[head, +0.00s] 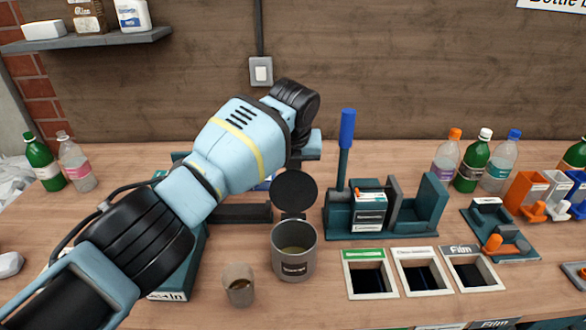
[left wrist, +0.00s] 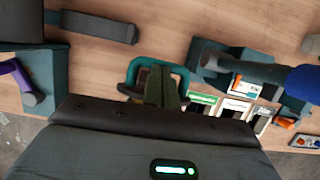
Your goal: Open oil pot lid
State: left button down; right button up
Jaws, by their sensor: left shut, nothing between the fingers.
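The oil pot (head: 294,262) is a grey metal pot with a dark label, standing upright on the bench in the head view. Yellowish liquid shows inside. Its round black lid (head: 293,189) stands raised at the back of the rim, so the pot is open. My left arm reaches in from the left, and its hand is just above and behind the lid. Its fingertips are not clear in the head view. In the left wrist view my left gripper (left wrist: 163,86) is shut and empty. My right gripper is not in view.
A small brown cup (head: 239,286) stands in front of the pot at the left. A teal stand with a blue-handled lever (head: 347,130) is close at the right. Several bin openings (head: 369,279) lie in front of it. Bottles (head: 473,163) stand at the back right.

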pick_arm(q)
jog(key=shift+w+f, duration=0.1)
jog(key=shift+f, duration=0.15)
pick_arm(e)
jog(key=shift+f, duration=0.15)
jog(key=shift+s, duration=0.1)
